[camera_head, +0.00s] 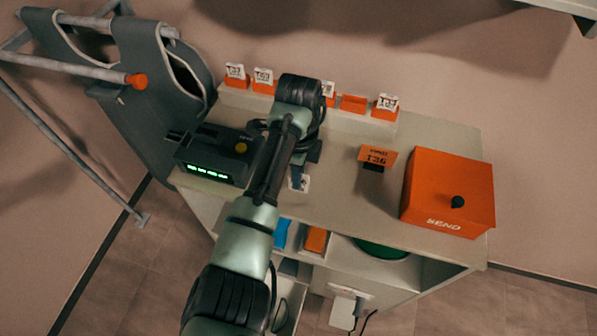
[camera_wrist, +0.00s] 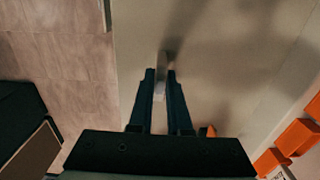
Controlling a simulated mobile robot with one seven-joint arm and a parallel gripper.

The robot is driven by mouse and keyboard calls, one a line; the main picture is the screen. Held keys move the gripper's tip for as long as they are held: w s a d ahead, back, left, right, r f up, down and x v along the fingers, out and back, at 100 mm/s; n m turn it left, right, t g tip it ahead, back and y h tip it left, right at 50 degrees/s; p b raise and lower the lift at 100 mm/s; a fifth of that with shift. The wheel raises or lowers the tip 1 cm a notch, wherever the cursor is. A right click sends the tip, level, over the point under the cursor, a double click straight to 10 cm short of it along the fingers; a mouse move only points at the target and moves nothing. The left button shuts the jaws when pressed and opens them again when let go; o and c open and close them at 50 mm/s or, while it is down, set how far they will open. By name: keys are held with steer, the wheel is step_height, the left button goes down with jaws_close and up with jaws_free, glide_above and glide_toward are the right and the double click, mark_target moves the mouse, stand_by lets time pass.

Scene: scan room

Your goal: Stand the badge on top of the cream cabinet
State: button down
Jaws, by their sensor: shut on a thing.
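The cream cabinet (camera_head: 340,212) stands in the middle of the head view, its top partly hidden under my arm. My gripper (camera_head: 299,172) is over the front part of this top, pointing down. It is shut on a small white badge (camera_head: 301,184) with dark marks, which shows below the fingers. In the wrist view my gripper (camera_wrist: 160,82) has its two fingers close together, with the pale badge (camera_wrist: 159,92) seen thin and nearly edge-on between them. The bare cabinet top lies beyond the fingertips. I cannot tell whether the badge touches it.
A black device (camera_head: 215,155) with a green display is left of my arm. An orange card in a dark stand (camera_head: 377,157) and an orange box (camera_head: 450,190) are to the right. Orange holders, one empty (camera_head: 353,103), line the back ledge. The top around the badge looks clear.

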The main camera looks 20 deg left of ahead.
steer(key=c, duration=0.9)
jaws_free()
steer(key=shift+o, duration=0.2)
step_height(320, 180, up, 12)
steer(key=p, duration=0.2)
steer(key=shift+r, duration=0.15)
